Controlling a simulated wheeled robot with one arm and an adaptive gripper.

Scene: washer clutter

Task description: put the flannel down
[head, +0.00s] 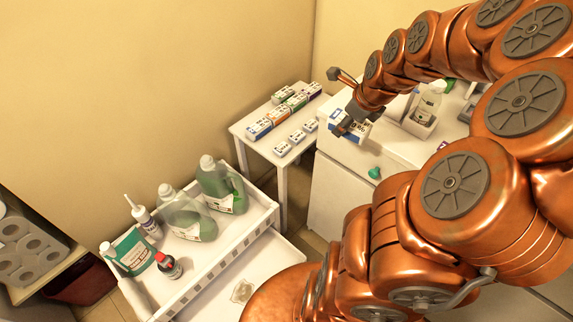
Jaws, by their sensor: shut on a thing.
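My gripper (342,101) is at the upper middle of the head view, over the left end of a white washer-like cabinet (341,189). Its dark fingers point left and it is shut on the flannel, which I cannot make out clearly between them. A blue-and-white box (362,129) shows right behind the lower finger. I cannot tell whether they touch.
A small side table (241,130) left of the gripper holds several boxes. A white trolley (272,214) at lower left carries green jugs (222,187) and bottles. A spray bottle (428,103) stands right of the gripper. A small teal item (374,173) is at the cabinet front.

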